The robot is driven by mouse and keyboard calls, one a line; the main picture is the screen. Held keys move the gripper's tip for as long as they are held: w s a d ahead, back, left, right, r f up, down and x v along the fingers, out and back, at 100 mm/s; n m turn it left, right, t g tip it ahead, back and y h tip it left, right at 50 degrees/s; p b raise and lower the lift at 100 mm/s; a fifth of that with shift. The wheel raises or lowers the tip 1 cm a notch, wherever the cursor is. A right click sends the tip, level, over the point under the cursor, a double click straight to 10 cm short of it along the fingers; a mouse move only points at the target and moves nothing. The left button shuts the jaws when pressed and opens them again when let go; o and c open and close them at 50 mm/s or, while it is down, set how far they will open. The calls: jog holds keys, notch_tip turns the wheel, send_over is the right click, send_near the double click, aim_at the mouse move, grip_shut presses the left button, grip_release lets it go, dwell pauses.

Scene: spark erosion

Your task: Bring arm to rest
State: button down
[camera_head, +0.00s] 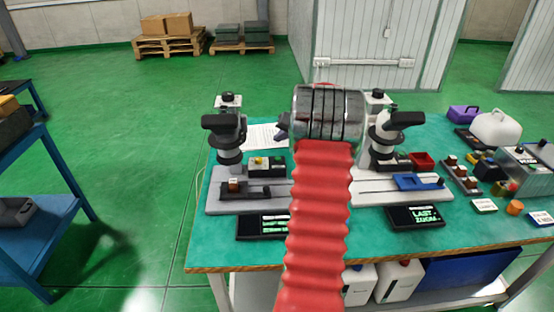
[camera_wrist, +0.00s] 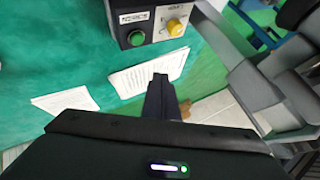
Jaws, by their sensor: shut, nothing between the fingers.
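My arm rises through the middle of the head view, its red ribbed sleeve and ringed metal wrist standing in front of the green-topped bench (camera_head: 268,262). My gripper (camera_wrist: 160,78) shows in the wrist view as dark fingers closed together, with nothing between them. It is above the bench top, near a printed sheet (camera_wrist: 150,73). In the head view only a small dark part of the gripper (camera_head: 283,128) shows left of the metal wrist; the rest is hidden.
Two machine stations flank my arm: the left one (camera_head: 229,137) and right one (camera_head: 384,143), with dark screens in front. A control box (camera_wrist: 150,22) with green and yellow buttons is near the gripper. A blue shelf (camera_head: 40,240) stands left. Green floor between is clear.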

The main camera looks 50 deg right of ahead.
dwell(0.7)
jog(key=s+a+f+g+y, duration=0.1)
jog(key=s+a+f, duration=0.15)
jog(key=a, duration=0.35)
jog(key=s+a+f+g+y, duration=0.1)
jog(key=s+a+f+g, duration=0.15)
jog(key=a, duration=0.25)
jog(key=s+a+r+n, duration=0.4)
jog(key=s+a+r, duration=0.1)
jog(key=a, duration=1.1)
jog(key=s+a+r+n, duration=0.3)
jog(key=s+a+r, duration=0.2)
jog(key=a, duration=1.1)
jog(key=s+a+r+n, duration=0.4)
jog(key=a+r, duration=0.3)
jog(key=a, duration=0.9)
jog(key=shift+s+n, duration=0.3)
jog(key=shift+s, duration=0.55)
jog(key=shift+r, duration=0.1)
